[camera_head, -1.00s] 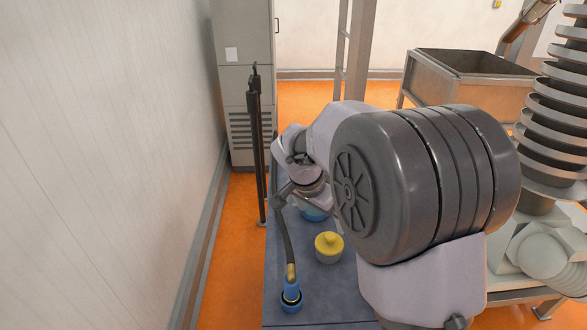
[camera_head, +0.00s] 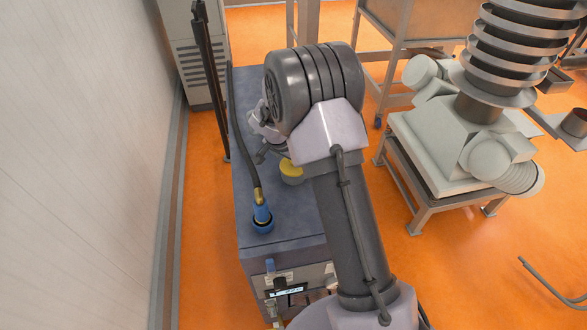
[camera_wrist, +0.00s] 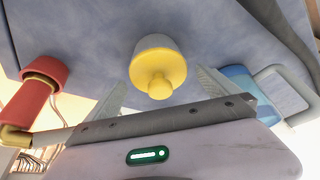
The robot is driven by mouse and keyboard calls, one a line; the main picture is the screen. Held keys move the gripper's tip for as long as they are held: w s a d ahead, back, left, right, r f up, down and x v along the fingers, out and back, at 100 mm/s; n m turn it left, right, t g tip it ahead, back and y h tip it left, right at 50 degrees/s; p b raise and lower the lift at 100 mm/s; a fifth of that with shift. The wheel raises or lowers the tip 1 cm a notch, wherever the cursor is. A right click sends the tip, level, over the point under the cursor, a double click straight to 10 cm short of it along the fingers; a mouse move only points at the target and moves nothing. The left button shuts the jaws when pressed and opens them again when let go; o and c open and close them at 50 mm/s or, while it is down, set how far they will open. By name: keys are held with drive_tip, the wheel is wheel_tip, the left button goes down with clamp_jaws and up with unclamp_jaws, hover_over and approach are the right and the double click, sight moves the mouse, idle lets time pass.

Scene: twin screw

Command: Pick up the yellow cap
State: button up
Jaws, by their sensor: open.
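The yellow cap (camera_head: 291,167) sits on the top of the dark blue-grey cabinet (camera_head: 281,221), partly covered by my arm in the head view. In the wrist view, the cap (camera_wrist: 158,68) has a round knob and a pale, wider base. My gripper (camera_wrist: 161,80) is open and empty, with one finger on each side of the cap in the picture. I cannot tell how far the fingers are from it.
The wrist view also shows a red fitting (camera_wrist: 44,82) at left and a blue part (camera_wrist: 238,82) at right. A white wall (camera_head: 80,150) runs along the left.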

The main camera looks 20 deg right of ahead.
drive_tip(key=shift+s+r, duration=0.15)
drive_tip(key=shift+c, duration=0.2)
drive_tip(key=c, duration=1.4)
